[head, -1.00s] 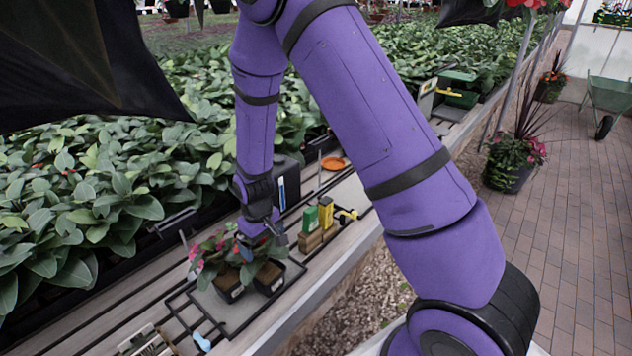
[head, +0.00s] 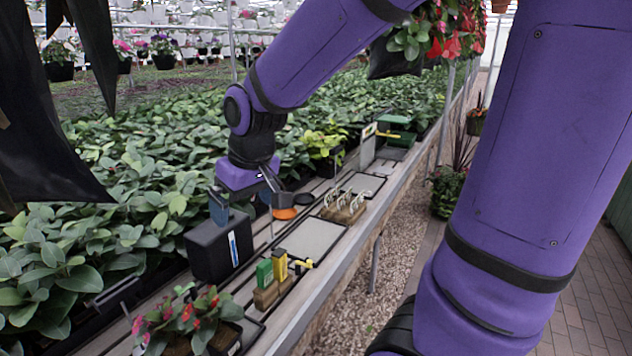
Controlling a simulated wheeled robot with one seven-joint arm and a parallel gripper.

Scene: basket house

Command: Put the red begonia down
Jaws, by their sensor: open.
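The red begonia (head: 206,308), with small red flowers and green leaves, stands in a dark pot at the bottom of the picture on the bench. A pink-flowered plant (head: 152,325) stands close on its left, and their leaves overlap. The lower parts of both pots are cut off by the picture edge. My gripper (head: 243,212) is open and empty, with its fingers pointing down and apart. It is well beyond the begonia, above and behind the black box.
A black box (head: 218,248) stands on the bench. Green and yellow packets (head: 272,269) sit in a wooden holder near the begonia. A grey tray (head: 312,240), white labels in a wooden block (head: 343,207) and an orange dish (head: 285,213) lie farther back. Dense foliage borders the left.

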